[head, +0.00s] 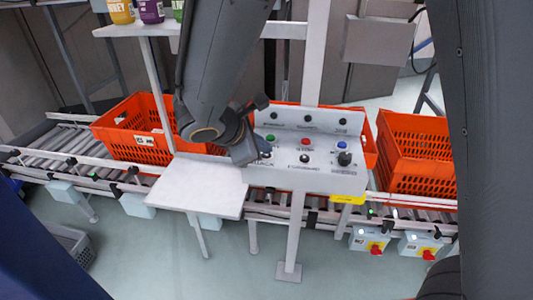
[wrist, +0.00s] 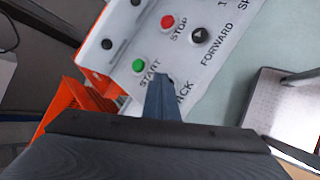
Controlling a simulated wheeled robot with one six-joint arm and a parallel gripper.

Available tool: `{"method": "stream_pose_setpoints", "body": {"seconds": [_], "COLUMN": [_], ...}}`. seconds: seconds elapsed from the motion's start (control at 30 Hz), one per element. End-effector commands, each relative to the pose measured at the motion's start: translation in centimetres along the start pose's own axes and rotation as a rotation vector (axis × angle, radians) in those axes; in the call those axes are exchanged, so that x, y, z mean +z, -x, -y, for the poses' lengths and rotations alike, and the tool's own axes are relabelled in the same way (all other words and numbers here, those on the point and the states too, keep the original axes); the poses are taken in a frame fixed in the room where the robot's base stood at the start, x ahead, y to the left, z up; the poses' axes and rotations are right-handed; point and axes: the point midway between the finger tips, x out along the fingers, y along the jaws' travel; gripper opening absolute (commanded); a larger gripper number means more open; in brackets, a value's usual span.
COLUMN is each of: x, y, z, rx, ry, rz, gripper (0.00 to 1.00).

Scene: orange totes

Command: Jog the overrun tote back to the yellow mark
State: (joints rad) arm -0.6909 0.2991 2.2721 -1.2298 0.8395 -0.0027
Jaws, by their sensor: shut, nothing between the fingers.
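My gripper (head: 250,148) is shut and empty, its tip at the left part of the grey control panel (head: 320,180). In the wrist view my gripper (wrist: 165,90) covers a spot beside a label ending in "CK"; whether it touches there I cannot tell. A green START button (wrist: 139,66), a red STOP button (wrist: 167,21) and a black FORWARD button (wrist: 197,35) show around it. The yellow mark (head: 347,198) is on the conveyor's front rail below the panel's right end. An orange tote (head: 415,150) stands right of the mark. Another orange tote (head: 369,146) is mostly hidden behind the panel.
A third orange tote (head: 133,143) stands on the roller conveyor (head: 58,147) at left. A pale shelf (head: 198,187) juts out left of the panel. Coloured tubs (head: 150,11) stand on a rack above. Red stop knobs (head: 376,250) hang below the right rail.

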Motion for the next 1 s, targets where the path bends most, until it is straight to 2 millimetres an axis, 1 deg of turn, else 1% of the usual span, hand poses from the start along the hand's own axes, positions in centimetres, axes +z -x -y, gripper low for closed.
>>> {"method": "stream_pose_setpoints", "body": {"seconds": [0.27, 0.57, 1.0], "x": [0.1, 0.9, 1.1], "y": [0.2, 1.2, 1.4], "z": [-0.1, -0.8, -1.1], "rx": [-0.001, 0.000, 0.000], "ry": [0.000, -0.001, 0.000], "rz": [0.000, 0.000, 0.000], "gripper": [0.00, 0.00, 0.00]}}
